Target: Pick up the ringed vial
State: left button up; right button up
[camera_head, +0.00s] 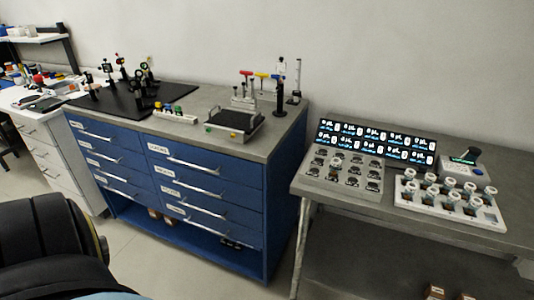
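Several small vials with whitish caps (449,182) stand in a white rack (408,201) on the grey bench at the right. Some look dark or amber below the caps. I cannot tell at this size which vial has a ring. Neither of my grippers is in view.
A grey block with dark round sockets (342,174) stands left of the rack, before a lit display panel (376,142). A small device with a green screen (465,158) is behind the rack. A blue drawer cabinet (180,180) carries optics and tools. A dark rounded shape fills the lower left.

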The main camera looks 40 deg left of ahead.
aim_at(335, 162)
jog(key=u, duration=1.25)
jog(key=i, duration=0.25)
